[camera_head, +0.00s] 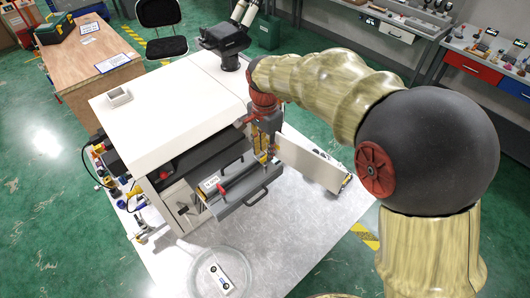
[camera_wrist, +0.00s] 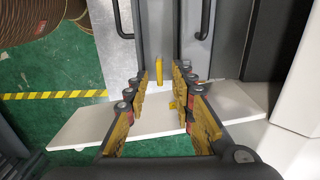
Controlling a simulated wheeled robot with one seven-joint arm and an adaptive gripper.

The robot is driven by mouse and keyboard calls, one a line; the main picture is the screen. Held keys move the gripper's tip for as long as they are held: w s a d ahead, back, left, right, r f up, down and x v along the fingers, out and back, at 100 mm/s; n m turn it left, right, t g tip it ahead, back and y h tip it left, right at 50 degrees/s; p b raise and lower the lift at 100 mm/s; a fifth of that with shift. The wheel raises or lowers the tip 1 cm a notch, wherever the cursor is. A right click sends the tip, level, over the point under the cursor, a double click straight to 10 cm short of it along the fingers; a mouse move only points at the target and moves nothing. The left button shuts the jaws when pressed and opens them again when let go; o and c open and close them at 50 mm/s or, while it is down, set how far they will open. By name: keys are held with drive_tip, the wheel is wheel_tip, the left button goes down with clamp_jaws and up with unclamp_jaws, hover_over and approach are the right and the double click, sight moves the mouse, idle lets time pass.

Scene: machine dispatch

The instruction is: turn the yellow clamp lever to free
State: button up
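In the wrist view a narrow yellow bar (camera_wrist: 158,72), which looks like the clamp lever, lies upright in the picture on a pale grey surface. A smaller yellow piece (camera_wrist: 172,103) shows below it, close to the right finger. My gripper (camera_wrist: 161,84) is open, its yellow-padded fingers on either side of the bar with gaps showing; I cannot tell whether the tips reach its depth. In the head view my gripper (camera_head: 264,150) points down at the right end of the grey drawer-like unit (camera_head: 240,197). The lever is not clear there.
The white machine (camera_head: 175,95) stands left of my arm. A white panel (camera_head: 310,165) stands to the right. A red-handled part (camera_head: 222,188) sits on the grey unit. A round clear dish (camera_head: 220,272) is on the pale tabletop (camera_head: 310,225), which is mostly bare at front right.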

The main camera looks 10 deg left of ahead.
drive_tip(key=shift+f, duration=0.95)
drive_tip(key=shift+c, duration=1.3)
drive_tip(key=c, duration=0.4)
